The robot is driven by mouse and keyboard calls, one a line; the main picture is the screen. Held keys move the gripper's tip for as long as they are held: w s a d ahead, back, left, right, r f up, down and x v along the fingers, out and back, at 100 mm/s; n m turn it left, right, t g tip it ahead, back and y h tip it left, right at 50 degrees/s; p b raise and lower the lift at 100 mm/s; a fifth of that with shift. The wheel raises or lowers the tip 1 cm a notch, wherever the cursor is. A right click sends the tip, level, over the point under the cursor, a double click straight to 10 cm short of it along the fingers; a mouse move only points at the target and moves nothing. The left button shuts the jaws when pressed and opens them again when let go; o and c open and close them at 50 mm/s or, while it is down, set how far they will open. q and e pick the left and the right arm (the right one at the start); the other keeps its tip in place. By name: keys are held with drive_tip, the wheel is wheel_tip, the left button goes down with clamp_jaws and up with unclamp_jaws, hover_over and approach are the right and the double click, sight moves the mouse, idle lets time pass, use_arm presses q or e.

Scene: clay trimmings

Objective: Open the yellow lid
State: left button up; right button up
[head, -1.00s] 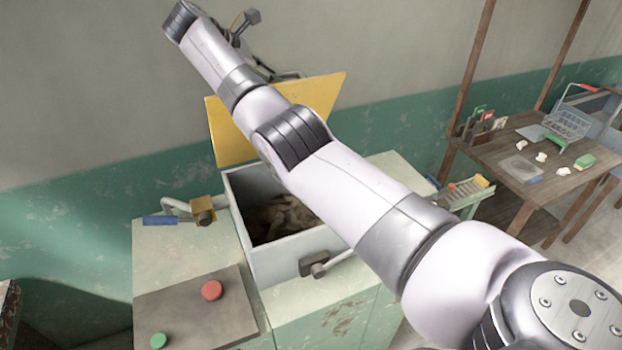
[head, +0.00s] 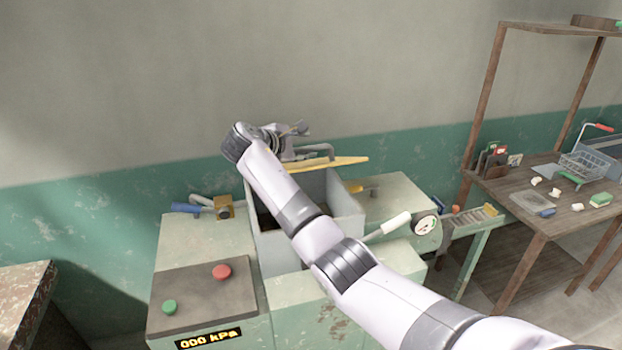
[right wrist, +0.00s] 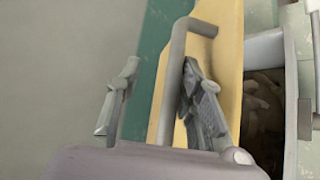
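The yellow lid (head: 345,162) is at the back of the grey box (head: 345,212) in the head view, seen nearly edge-on as a thin strip. The box is open at the front. My right gripper (head: 296,130) is just above the lid; the arm hides part of lid and box. In the right wrist view the lid (right wrist: 228,75) carries a grey bar handle (right wrist: 172,85). The right gripper's (right wrist: 160,105) fingers are spread, one on each side of the bar. The left finger is clear of the bar; the right finger is close, contact unclear. My left gripper is out of view.
A white-handled lever (head: 395,223) and a gauge (head: 425,226) are right of the box. Blue-handled hardware (head: 187,208) and a panel with red (head: 221,272) and green (head: 169,307) buttons are left. Brown clay (right wrist: 262,95) lies in the box. The wall is close behind.

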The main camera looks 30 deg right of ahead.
drive_tip(key=f, duration=0.1)
drive_tip(key=s+f+b, duration=0.1)
drive_tip(key=f, duration=0.1)
drive_tip(key=shift+s+a+m+t, duration=0.2)
drive_tip(key=shift+s+m+t, duration=0.1)
drive_tip(key=shift+t, duration=0.1)
drive_tip(key=shift+s+f+h+b, duration=0.2)
drive_tip(key=shift+f+h+b, duration=0.15)
drive_tip(key=shift+b, duration=0.2)
drive_tip(key=shift+a+f, duration=0.1)
drive_tip(key=shift+f, duration=0.2)
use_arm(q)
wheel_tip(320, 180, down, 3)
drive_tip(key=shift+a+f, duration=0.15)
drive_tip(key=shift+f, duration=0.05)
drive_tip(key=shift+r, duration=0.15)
use_arm(e)
drive_tip(key=shift+s+r, duration=0.1)
